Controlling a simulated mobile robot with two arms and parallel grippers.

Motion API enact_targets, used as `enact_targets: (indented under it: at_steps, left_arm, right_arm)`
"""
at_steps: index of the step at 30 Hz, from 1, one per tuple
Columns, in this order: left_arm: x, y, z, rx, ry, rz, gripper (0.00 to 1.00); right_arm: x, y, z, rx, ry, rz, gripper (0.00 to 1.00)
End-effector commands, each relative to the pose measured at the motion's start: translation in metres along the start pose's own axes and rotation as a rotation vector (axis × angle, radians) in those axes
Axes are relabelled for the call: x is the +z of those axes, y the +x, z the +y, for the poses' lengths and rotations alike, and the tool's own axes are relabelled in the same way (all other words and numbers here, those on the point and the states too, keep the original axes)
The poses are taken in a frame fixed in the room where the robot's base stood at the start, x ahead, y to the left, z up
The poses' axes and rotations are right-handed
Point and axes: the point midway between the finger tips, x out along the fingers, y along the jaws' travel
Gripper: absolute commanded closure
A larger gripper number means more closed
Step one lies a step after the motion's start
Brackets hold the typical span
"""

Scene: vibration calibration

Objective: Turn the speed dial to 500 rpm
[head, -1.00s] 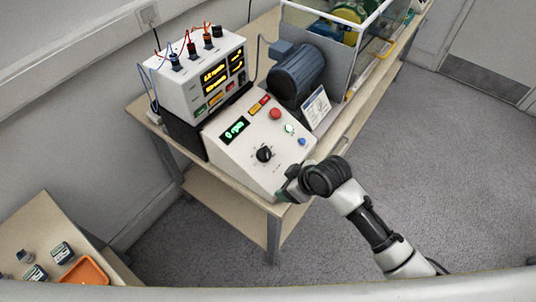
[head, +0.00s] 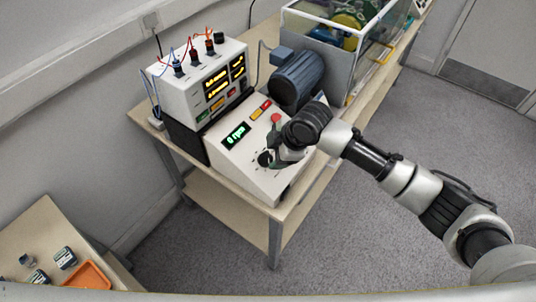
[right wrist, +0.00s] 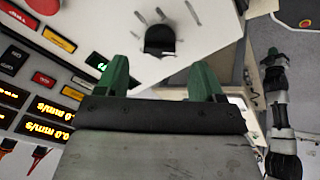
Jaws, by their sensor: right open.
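The black speed dial (head: 264,159) is on the sloped white control panel (head: 262,183). It also shows in the right wrist view (right wrist: 160,39), ahead of my fingers, with tick marks around it. The green display (head: 236,135) appears to read 0 rpm. My right gripper (head: 275,157) is at the dial in the head view and partly covers it. In the right wrist view its two green fingers (right wrist: 160,75) are open and empty, with the dial between their lines but beyond the tips, apart from them. My left gripper is not in view.
A red button (head: 276,118) is above the dial on the panel. A power supply (head: 205,85) with cables stands behind left, and a blue motor (head: 297,78) behind right. An orange tray (head: 87,275) is on a side table at lower left.

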Motion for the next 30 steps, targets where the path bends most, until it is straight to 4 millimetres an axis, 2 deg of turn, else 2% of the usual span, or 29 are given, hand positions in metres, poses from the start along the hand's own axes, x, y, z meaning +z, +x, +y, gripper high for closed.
enact_targets:
  at_steps: [3,9,20,30]
  left_arm:
    - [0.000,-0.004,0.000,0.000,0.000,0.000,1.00]
    - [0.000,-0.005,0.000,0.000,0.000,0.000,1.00]
    - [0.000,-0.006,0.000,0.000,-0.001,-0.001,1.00]
    - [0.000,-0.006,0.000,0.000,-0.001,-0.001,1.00]
  right_arm:
    - [-0.001,0.022,-0.001,-0.003,0.002,-0.001,0.32]
    - [0.000,0.045,0.000,0.000,0.002,0.000,0.32]
    - [0.000,0.051,0.000,0.001,0.000,0.000,0.32]
    - [0.000,0.050,0.000,0.001,0.001,0.000,0.80]
